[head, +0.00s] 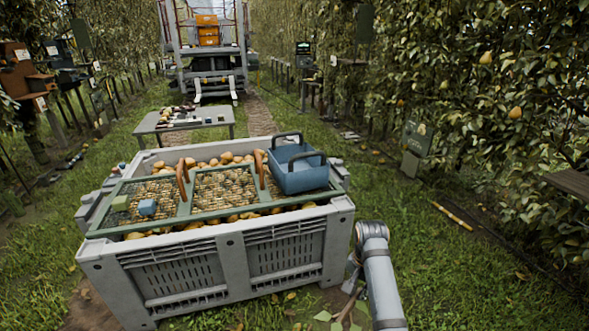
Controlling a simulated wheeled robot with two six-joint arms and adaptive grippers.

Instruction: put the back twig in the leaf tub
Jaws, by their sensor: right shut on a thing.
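My right arm comes in at the lower right, and my right gripper (352,284) points down beside the right end of the big crate. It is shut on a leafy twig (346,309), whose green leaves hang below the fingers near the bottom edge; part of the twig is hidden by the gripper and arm. A blue tub with dark handles (300,178), which looks like the leaf tub, sits on the right end of the crate, above and left of my gripper. Its inside shows only in part. My left gripper is out of view.
The grey slatted crate (236,262) is full of pears. A green divided frame (160,222) with brown handles and two small blocks lies on it. A low table (183,122) and a platform vehicle (205,65) stand behind.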

